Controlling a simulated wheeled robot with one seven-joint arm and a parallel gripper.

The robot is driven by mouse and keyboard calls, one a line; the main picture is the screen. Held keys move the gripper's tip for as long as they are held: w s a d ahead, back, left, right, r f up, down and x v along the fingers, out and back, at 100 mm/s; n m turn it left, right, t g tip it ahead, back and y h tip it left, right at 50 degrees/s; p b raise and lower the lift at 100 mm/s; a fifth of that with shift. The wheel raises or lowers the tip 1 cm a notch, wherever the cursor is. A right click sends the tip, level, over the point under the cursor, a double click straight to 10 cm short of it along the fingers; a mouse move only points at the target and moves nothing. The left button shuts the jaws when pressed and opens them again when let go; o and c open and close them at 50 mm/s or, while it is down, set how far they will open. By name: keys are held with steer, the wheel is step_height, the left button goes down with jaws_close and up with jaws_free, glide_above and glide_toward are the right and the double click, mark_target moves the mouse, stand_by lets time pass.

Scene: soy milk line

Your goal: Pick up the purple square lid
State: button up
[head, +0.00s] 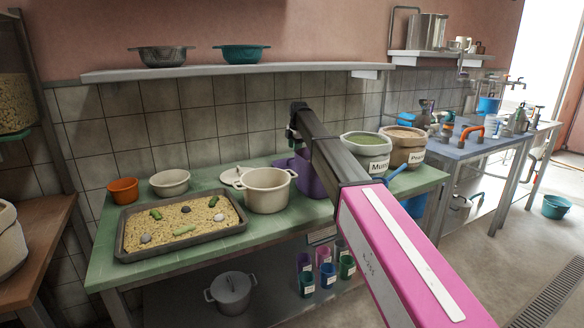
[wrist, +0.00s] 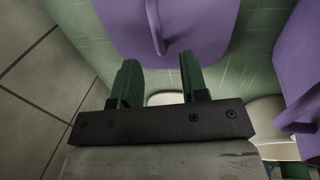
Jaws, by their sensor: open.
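A purple lid-like piece (wrist: 200,25) with a raised loop handle (wrist: 155,28) is at the top of the wrist view, cut off by the frame edge. My gripper (wrist: 158,75) is open and empty, its two green fingers pointing toward the handle, with a gap between them and the handle. A second purple piece (wrist: 305,65), with a handle, is at the right edge of the wrist view; I cannot tell which part it is. In the head view, a purple container (head: 312,185) stands on the green table, partly hidden by my arm. My gripper (head: 293,132) is above its back left.
The green table (head: 140,250) also holds a cream pot (head: 268,190), a tray of soybeans (head: 130,262), and two bowls at left. Two labelled tubs (head: 366,160) stand to the right. A shelf (head: 230,68) runs along the tiled wall above.

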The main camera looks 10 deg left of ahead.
mark_target(294, 162)
steer(key=shift+w+a+f, duration=0.1)
steer(key=shift+w+f, duration=0.2)
steer(key=shift+f, duration=0.85)
steer(key=shift+w+a+f, duration=0.1)
steer(key=shift+w+f, duration=0.2)
steer(key=shift+f, duration=0.85)
steer(key=shift+w+f, duration=0.3)
steer(key=shift+f, duration=0.85)
jaws_close()
